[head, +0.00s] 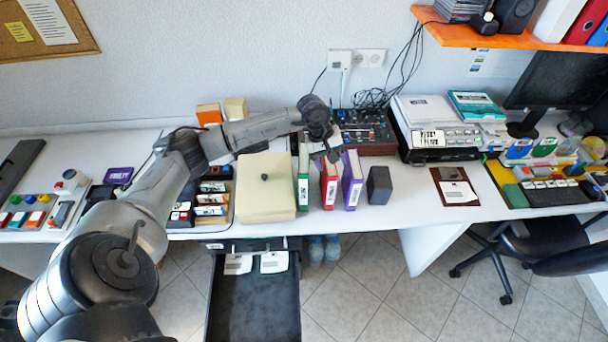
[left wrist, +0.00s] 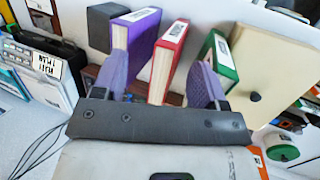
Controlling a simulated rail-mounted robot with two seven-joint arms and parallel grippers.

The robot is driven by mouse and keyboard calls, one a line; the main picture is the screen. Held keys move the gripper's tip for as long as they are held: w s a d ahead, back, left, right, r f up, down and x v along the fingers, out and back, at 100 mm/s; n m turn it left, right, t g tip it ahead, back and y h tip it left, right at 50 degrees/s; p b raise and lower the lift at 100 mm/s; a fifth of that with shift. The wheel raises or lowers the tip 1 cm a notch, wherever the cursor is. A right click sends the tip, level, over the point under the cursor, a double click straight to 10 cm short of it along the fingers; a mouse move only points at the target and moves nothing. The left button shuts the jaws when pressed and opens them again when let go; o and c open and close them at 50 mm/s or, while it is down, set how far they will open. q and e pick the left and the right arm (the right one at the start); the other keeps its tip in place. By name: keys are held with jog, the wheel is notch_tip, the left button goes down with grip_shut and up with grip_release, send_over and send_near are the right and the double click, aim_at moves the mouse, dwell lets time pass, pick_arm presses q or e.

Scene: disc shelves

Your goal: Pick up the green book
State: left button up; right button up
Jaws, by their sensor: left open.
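The green book (head: 303,178) stands upright on the table beside a cream box, with the red book (head: 329,184) and the purple book (head: 352,182) to its right. My left gripper (head: 326,154) is over the tops of the books, open and empty. In the left wrist view its fingers (left wrist: 161,68) are spread, with the red book (left wrist: 168,58) showing between them. The green book (left wrist: 220,58) is beyond the right-hand finger, partly hidden by it. The purple book (left wrist: 142,34) is behind the left-hand finger. My right gripper is not in view.
The cream box (head: 265,190) with a dark knob stands close left of the green book. A dark block (head: 379,185) stands right of the purple book. An open drawer (head: 252,300) is below the table edge. A mixer-like device (head: 368,130) lies behind the books.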

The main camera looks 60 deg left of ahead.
aim_at(304, 157)
pick_arm(q)
jog(key=s+a+r+g+y, duration=0.2)
jog(key=s+a+r+y, duration=0.15)
jog(key=a, duration=0.65)
jog(key=shift+m, duration=0.5)
notch_tip(304, 157, down, 6)
jog(key=shift+w+f+p, duration=0.1)
jog(key=shift+w+p, duration=0.05)
jog(key=shift+p, duration=0.15)
jog(key=shift+w+a+f, duration=0.1)
jog(key=shift+f, duration=1.55)
jog(key=shift+w+f, duration=0.1)
jog(key=shift+f, duration=1.55)
jog(key=shift+c, duration=0.4)
grip_shut()
jog(key=shift+r, duration=0.1)
